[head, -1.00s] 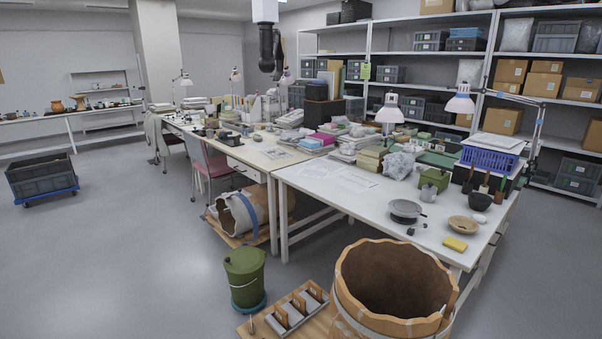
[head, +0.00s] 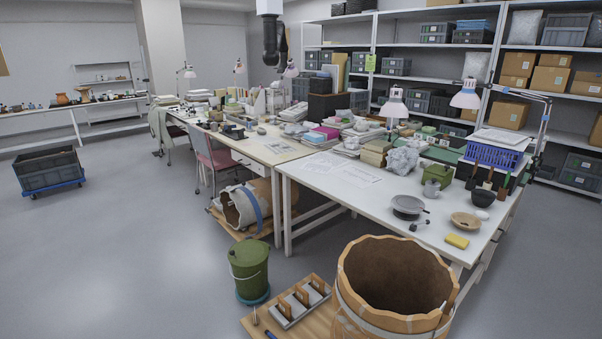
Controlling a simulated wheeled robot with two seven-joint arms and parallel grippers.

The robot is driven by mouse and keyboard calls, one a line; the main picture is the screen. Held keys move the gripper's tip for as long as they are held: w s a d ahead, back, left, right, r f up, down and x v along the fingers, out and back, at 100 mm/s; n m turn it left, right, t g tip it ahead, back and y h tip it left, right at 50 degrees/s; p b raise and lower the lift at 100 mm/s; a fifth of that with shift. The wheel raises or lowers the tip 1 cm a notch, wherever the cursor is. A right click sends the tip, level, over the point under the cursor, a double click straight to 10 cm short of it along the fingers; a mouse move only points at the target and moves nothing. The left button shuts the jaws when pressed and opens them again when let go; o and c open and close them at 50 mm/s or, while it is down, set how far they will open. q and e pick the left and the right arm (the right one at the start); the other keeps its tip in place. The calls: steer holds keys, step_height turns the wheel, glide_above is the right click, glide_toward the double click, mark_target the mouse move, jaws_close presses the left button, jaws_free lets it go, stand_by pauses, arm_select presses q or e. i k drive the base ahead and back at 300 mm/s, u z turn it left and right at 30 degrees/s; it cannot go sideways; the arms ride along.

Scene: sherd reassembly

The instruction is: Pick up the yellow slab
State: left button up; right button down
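The yellow slab (head: 457,241) is a small block lying flat on the white table (head: 345,205), near its front right edge. It sits just in front of a shallow tan bowl (head: 466,220) and apart from it. Nothing covers the slab. Neither of my grippers shows in the head view.
A dark round pan (head: 408,206) lies left of the bowl.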

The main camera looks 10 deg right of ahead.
mark_target(461, 243)
steer(key=z, duration=1.55)
